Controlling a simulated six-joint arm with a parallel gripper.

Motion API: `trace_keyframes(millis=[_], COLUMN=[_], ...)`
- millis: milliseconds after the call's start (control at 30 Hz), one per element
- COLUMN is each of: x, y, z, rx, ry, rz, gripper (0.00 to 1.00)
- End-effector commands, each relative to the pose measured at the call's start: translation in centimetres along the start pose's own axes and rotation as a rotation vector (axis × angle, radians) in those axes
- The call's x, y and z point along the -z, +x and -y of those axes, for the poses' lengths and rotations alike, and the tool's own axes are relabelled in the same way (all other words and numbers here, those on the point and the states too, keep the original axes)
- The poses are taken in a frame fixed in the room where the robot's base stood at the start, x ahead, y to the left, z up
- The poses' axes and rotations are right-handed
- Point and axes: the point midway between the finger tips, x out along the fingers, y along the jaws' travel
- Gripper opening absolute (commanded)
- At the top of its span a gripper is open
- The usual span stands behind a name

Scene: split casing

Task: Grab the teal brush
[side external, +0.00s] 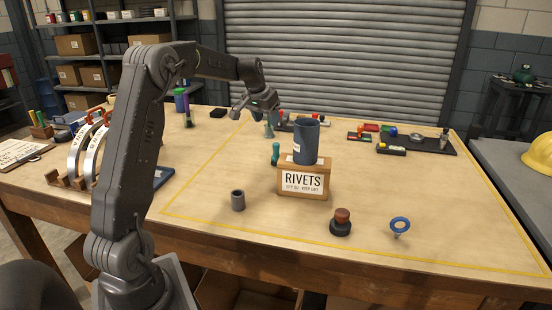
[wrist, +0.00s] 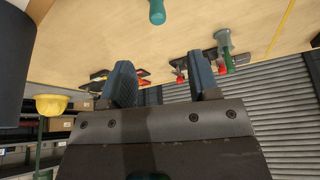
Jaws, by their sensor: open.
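A teal object (side external: 275,153), which looks like the handle of the teal brush, stands on the table just left of the rivets box. Its bristles cannot be made out. In the wrist view a teal rounded end (wrist: 157,12) shows at the top edge, cut off by the frame. My gripper (side external: 270,106) hangs above the table, behind and above the teal object, apart from it. In the wrist view its two dark fingers (wrist: 162,75) are spread with nothing between them.
A wooden rivets box (side external: 304,184) carries a dark blue cup (side external: 305,142), close beside the teal object. A grey-green flared piece (side external: 268,131) stands behind. A grey cylinder (side external: 238,200), a brown-topped black knob (side external: 341,222) and a blue ring (side external: 400,226) stand in front.

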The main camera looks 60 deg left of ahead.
Motion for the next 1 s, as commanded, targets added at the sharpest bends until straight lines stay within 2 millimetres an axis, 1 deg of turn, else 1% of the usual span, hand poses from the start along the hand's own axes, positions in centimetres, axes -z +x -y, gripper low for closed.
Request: trace_keyframes(millis=[167,300,433,533,733,1000], x=[-0.3,-0.2,-0.2,-0.2,-0.1,0.1], y=[2.3,5.1,7.4,8.5,9.8,13.6], z=[-0.1,-0.1,-0.1,-0.1,-0.2,-0.3], rx=[-0.001,-0.001,-0.001,-0.001,-0.001,0.000], ry=[0.001,0.001,0.001,0.001,0.001,0.000], rz=[0.001,0.002,0.002,0.000,-0.001,0.000], gripper=[0.55,0.55,0.55,0.55,0.55,0.55])
